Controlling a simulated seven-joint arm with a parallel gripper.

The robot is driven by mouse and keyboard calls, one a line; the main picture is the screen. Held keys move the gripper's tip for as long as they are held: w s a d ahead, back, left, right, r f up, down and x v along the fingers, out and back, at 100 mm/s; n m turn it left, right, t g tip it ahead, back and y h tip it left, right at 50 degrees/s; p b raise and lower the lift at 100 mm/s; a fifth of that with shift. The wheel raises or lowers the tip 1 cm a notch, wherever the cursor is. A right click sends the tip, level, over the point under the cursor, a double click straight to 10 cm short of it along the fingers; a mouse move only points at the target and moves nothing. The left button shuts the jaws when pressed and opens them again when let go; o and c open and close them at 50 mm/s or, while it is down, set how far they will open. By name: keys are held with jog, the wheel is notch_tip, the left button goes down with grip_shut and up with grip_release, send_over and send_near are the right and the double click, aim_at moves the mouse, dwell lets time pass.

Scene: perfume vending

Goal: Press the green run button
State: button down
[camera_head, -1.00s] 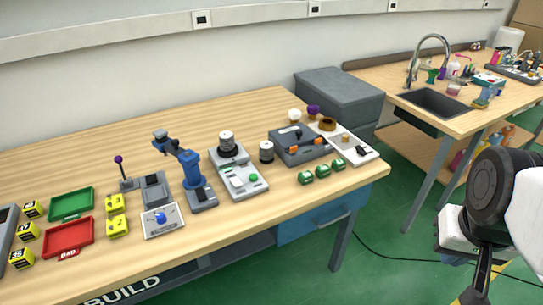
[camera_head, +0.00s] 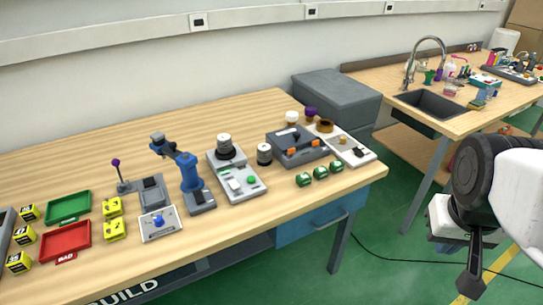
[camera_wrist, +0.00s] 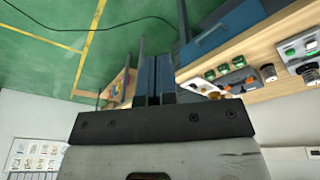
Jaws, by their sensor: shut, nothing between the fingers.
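The green run button (camera_head: 251,180) is a small round button on the light grey control panel (camera_head: 240,193), right of a white switch, on the wooden workbench. It also shows at the right of the wrist view (camera_wrist: 290,52). My gripper (camera_head: 470,284) hangs at the lower right of the head view, over the green floor and well right of the bench. Its fingers (camera_wrist: 156,78) are together and empty in the wrist view. The gripper is far from the button and touches nothing.
A blue robot-like device (camera_head: 189,177) stands left of the panel. A dark cylinder (camera_head: 264,154), green cubes (camera_head: 320,172) and a grey box with orange latches (camera_head: 298,147) are to its right. Red (camera_head: 65,240) and green (camera_head: 69,206) trays lie left. Space between gripper and bench is open.

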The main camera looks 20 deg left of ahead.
jog(key=w+a+n+h, duration=0.2)
jog(key=w+a+n, duration=0.35)
jog(key=w, duration=0.75)
jog(key=n+t+h, duration=0.3)
jog(key=n+t, duration=0.2)
jog(key=n, duration=0.8)
send_over(251, 179)
notch_tip(251, 179, down, 13)
jog(key=shift+f, duration=0.2)
jog(key=shift+d+f, duration=0.1)
jog(key=shift+f, duration=0.05)
jog(key=shift+f, duration=4.25)
